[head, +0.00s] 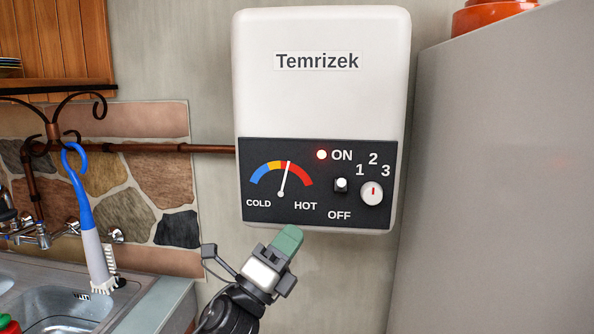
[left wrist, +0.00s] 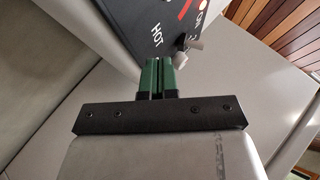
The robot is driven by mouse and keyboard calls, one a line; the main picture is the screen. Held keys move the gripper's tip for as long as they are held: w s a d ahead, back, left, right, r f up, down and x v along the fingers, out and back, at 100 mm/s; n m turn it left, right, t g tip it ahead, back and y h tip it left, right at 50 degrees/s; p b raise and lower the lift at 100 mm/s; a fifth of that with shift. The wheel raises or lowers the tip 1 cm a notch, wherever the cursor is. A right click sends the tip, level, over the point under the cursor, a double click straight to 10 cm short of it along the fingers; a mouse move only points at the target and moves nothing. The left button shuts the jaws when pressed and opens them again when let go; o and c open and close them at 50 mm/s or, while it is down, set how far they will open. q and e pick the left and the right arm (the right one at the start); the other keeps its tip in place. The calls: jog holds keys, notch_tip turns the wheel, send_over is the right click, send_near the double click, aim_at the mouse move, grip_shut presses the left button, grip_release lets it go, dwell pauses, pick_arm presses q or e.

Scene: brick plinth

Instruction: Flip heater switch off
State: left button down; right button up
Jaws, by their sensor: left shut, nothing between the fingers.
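The white heater (head: 322,100) hangs on the wall in the head view, with a dark control panel along its bottom. Its small white switch (head: 341,184) sits between the words ON and OFF, and the red lamp beside ON is lit. My left gripper (head: 290,238) is shut and empty, just below the panel's lower edge and left of the switch. In the left wrist view its green fingertips (left wrist: 158,75) are together in front of the panel (left wrist: 150,35). My right gripper is not in view.
A temperature gauge (head: 281,182) and a round knob (head: 372,193) share the panel. A tall grey cabinet or fridge (head: 490,180) stands close on the right. A sink (head: 60,300) and a hanging blue-and-white brush (head: 88,225) are at the left.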

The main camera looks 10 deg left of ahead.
pick_arm(q)
jog(key=s+d+r+m+g+h, duration=0.1)
jog(key=d+r+m+g+h, duration=0.1)
jog(key=r+m+g, duration=0.5)
jog(key=s+d+r+m+g+h, duration=0.1)
jog(key=d+m+g, duration=0.3)
jog(key=m, duration=0.7)
jog(key=s+d+r+m+g+h, duration=0.15)
jog(key=r+m+g, duration=0.25)
jog(key=m+g, duration=0.45)
jog(key=m+t+y, duration=0.5)
jog(key=m+y, duration=0.2)
jog(key=y, duration=0.5)
send_near(336, 180)
jog(key=w+a+v, duration=0.1)
jog(key=v, duration=0.6)
jog(key=shift+s+d+r+m, duration=0.1)
jog(key=shift+s+m, duration=0.05)
jog(key=shift+m, duration=0.1)
